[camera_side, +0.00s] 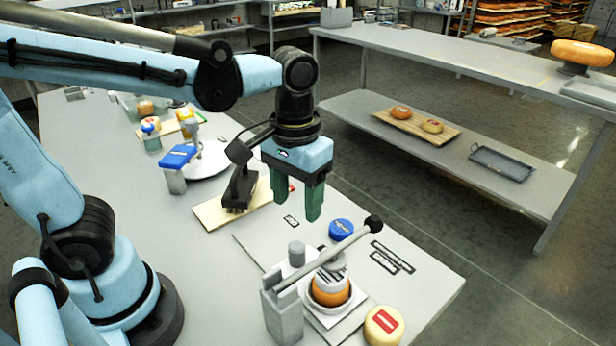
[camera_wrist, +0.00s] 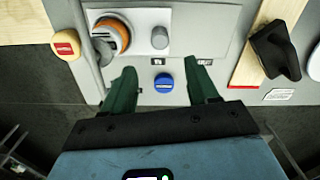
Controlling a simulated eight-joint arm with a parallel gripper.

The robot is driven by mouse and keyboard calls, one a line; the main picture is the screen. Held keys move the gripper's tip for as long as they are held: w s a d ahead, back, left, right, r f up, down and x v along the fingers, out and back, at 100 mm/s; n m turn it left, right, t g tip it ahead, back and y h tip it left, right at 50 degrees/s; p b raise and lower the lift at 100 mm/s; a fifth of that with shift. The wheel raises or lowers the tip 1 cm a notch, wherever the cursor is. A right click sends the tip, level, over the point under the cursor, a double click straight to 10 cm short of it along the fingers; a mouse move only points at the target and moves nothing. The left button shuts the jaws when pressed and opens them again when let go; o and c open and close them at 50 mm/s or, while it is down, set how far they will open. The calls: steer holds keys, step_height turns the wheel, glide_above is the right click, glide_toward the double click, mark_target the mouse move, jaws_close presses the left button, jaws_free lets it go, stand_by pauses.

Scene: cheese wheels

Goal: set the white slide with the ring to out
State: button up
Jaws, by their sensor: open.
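The white slide appears to be the pale flat plate (camera_side: 347,325) under the press, also in the wrist view (camera_wrist: 141,18). A pale ring (camera_side: 316,313) sits on it around an orange cheese wheel (camera_side: 331,294), with a grey weight over the cheese. A grey upright post (camera_side: 297,254) stands behind; in the wrist view the post (camera_wrist: 160,38) is right of the cheese (camera_wrist: 122,36). My gripper (camera_side: 296,208) is open and empty, above and behind the post. Its green fingers (camera_wrist: 160,68) show apart in the wrist view. The slide's edges are partly hidden by the press in the side view.
A press lever with a black ball (camera_side: 373,222) crosses above the cheese. A blue-topped puck (camera_side: 340,229) and a yellow cheese with a red label (camera_side: 383,325) lie nearby. Small labels (camera_side: 291,221) mark the grey board. A dark stand (camera_side: 240,190) is behind my gripper.

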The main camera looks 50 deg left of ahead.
mark_target(298, 244)
steer(key=shift+f, duration=5.75)
jaws_close()
